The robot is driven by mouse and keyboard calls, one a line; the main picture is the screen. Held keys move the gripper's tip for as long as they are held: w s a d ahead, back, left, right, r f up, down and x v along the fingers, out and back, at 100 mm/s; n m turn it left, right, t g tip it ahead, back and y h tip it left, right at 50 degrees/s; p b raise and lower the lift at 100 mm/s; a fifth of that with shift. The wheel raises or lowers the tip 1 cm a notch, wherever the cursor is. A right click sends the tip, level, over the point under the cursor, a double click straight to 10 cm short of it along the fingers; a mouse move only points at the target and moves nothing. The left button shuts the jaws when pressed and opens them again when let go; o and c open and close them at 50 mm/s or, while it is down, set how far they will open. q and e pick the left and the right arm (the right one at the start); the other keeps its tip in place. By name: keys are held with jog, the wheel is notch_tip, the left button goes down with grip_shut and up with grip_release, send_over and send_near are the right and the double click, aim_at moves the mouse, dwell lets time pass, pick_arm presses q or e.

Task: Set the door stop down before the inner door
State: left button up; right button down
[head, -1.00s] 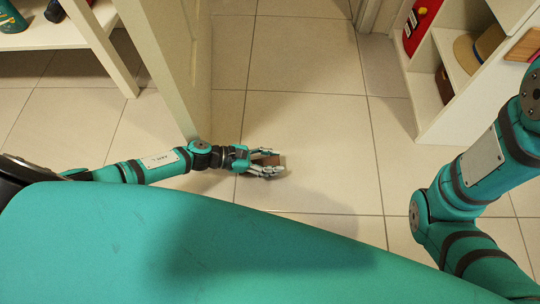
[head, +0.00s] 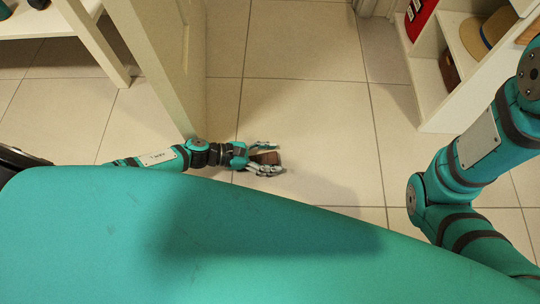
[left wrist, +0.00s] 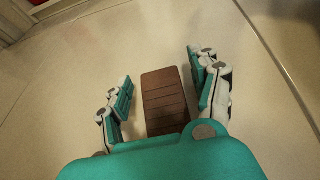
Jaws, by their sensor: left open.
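The door stop is a small brown ridged block (left wrist: 166,100). In the left wrist view it lies on the tiled floor between the spread fingers of my left gripper (left wrist: 166,92), with a gap on each side. In the head view the door stop (head: 268,158) shows between the fingertips of my left gripper (head: 265,158), low at the floor. The gripper is open. The inner door (head: 165,65) is the cream panel at left of centre, standing beside my left arm, with the door stop to the right of its lower edge. My right gripper is out of view.
A white shelf unit (head: 430,100) with a hat (head: 497,27) and a red item (head: 420,15) stands at the upper right. A white bench (head: 60,22) stands at the upper left. The tiled floor (head: 310,110) between is clear.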

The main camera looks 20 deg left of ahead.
pick_arm(q)
jog(key=shift+r, duration=0.15)
jog(key=shift+a+r+p, duration=0.1)
jog(key=shift+r+p, duration=0.1)
jog(key=shift+p, duration=0.15)
jog(key=p+v, duration=0.4)
jog(key=v, duration=0.7)
jog(key=shift+s+a+r, duration=0.1)
jog(key=shift+s+a, duration=0.1)
jog(key=shift+a, duration=0.1)
